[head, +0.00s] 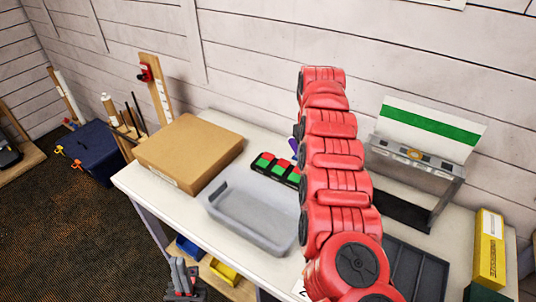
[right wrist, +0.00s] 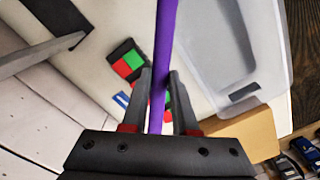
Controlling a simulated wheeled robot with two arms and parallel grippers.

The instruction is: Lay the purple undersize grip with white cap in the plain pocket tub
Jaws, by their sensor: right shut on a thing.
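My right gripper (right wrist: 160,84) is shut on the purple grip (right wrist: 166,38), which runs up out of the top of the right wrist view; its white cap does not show. In the head view my red right arm hides that gripper, and only a small purple piece of the grip (head: 293,146) shows beside the arm. A plain grey tub (head: 274,242), looking empty, lies on the bench left of the arm; it also shows in the right wrist view (right wrist: 268,62). My left gripper (head: 183,281) is low at the bottom of the head view, away from the bench top; its finger gap is unclear.
A cardboard box (head: 195,145) stands left of the tub. A red, green and black block strip (head: 275,168) lies behind the tub. Right of my arm are a dark ribbed tray (head: 420,272), a grey metal stand (head: 440,180) and a yellow box (head: 489,248).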

